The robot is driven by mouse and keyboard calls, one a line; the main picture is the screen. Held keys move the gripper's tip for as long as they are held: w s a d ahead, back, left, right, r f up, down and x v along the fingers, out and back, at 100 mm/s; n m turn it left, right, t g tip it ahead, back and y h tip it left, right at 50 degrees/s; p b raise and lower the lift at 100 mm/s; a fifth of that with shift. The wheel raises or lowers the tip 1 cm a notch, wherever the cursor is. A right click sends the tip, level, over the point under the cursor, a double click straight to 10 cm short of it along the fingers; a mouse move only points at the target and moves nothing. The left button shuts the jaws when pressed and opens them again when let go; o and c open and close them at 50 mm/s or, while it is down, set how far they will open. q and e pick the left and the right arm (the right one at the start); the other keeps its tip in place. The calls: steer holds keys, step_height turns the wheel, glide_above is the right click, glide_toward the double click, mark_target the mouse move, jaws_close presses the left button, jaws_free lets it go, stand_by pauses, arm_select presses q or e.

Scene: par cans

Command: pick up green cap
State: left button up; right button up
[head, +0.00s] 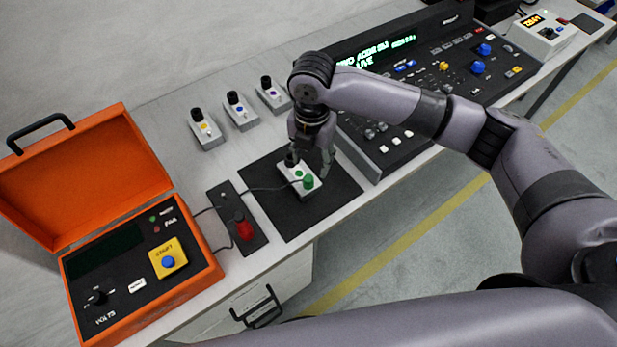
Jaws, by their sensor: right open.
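A small green cap (308,182) sits at the near right end of a small light grey box on the black mat (286,222). The grey box (289,181) also carries a smaller green spot and a dark knob at its far end. My right gripper (311,166) points down over this box, open, with a finger on each side of its far part. The fingertips are partly hidden by the gripper body, and I cannot tell whether they touch the box. The left gripper does not show.
An orange case (190,285) with its lid up stands at the left. Next to the mat is a black plate with a red knob (243,228). Three similar grey boxes (240,115) stand behind. A black console (420,95) is at the right.

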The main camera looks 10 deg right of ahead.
mark_target(308, 178)
step_height(308, 178, down, 3)
steer(key=shift+w+a+f+p, duration=0.1)
steer(key=shift+f+p, duration=0.2)
steer(key=shift+f, duration=0.6)
steer(key=shift+s+a+f+p, duration=0.1)
steer(key=shift+f+p, duration=0.15)
steer(key=shift+f, duration=0.65)
steer(key=shift+w+a+f+p, duration=0.1)
steer(key=shift+f+p, duration=0.2)
steer(key=shift+f, duration=0.6)
steer(key=shift+c, duration=0.3)
jaws_close()
